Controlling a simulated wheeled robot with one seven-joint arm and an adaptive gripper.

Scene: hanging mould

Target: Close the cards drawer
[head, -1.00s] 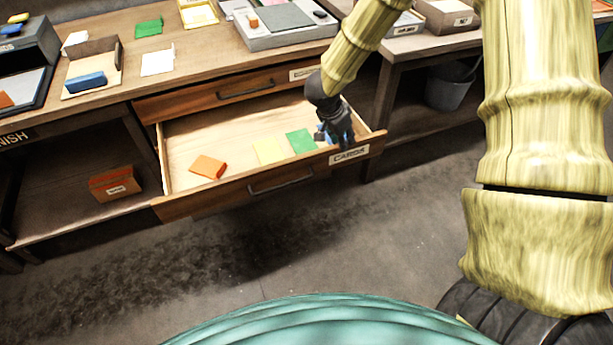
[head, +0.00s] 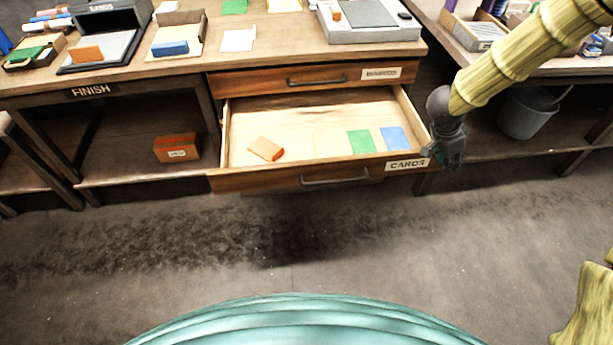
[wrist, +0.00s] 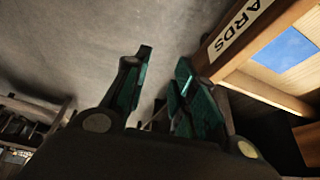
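The cards drawer (head: 240,180) is pulled out below a closed upper drawer, with a "CARDS" label (head: 407,165) at the right of its front and a dark bar handle (head: 335,180). Inside lie an orange block (head: 266,149), a pale yellow card, a green card (head: 362,142) and a blue card (head: 393,139). My gripper (head: 447,160) is just outside the drawer's front right corner, pointing down. In the wrist view its two fingers (wrist: 160,90) are apart with nothing between them. The drawer front's label end (wrist: 240,30) shows to their right.
The upper drawer (head: 300,80) is shut. A grey bucket (head: 528,112) stands under the right-hand table. The floor before the drawer is clear.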

